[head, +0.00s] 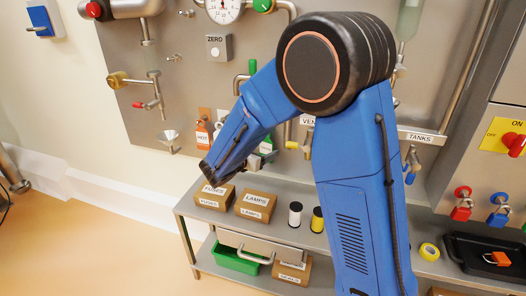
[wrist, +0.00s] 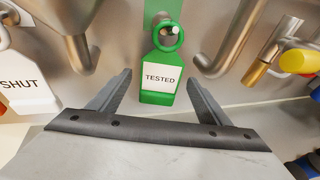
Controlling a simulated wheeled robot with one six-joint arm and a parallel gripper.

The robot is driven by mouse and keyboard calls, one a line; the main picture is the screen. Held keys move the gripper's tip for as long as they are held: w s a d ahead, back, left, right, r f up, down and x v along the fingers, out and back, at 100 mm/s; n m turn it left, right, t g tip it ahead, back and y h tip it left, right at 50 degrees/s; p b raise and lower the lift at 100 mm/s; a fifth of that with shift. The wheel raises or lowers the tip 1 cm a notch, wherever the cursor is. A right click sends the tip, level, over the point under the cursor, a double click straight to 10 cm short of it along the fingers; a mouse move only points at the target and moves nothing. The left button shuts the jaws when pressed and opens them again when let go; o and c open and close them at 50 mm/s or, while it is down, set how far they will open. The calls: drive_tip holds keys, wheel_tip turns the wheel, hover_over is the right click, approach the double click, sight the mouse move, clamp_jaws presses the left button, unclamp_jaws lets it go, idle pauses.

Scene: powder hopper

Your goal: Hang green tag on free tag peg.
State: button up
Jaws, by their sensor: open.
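The green tag (wrist: 158,85) has a white label reading TESTED. In the wrist view its ring (wrist: 168,36) is around a light-tipped peg (wrist: 174,31) on the metal panel, and the tag hangs upright. My gripper (wrist: 157,78) is open, with one finger on each side of the tag and a gap visible on both sides. In the head view a small bit of green, likely the tag (head: 266,145), shows beside my arm; the arm hides most of that area. I cannot pick out a free tag peg.
A white SHUT tag (wrist: 22,88) hangs at the left in the wrist view. A bent pipe (wrist: 215,65) and a yellow knob (wrist: 298,62) stick out at the right. Below the panel, the shelf (head: 270,222) holds a LAMPS box (head: 255,205) and several other items.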

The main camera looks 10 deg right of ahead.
drive_tip(key=v, duration=1.7)
drive_tip(key=s+d+m+g+y, duration=0.1)
drive_tip(key=s+d+m+g, duration=0.3)
drive_tip(key=s+d+m, duration=0.45)
drive_tip(key=s+d+m+g+y, duration=0.25)
drive_tip(key=s+d, duration=0.25)
drive_tip(key=d, duration=0.6)
drive_tip(key=s+d+m+y, duration=0.1)
drive_tip(key=s+m+y, duration=0.6)
drive_tip(key=s+m, duration=0.8)
drive_tip(key=shift+s+r+m+t, duration=0.4)
drive_tip(key=shift+s+t, duration=0.05)
drive_tip(key=shift+s, duration=0.65)
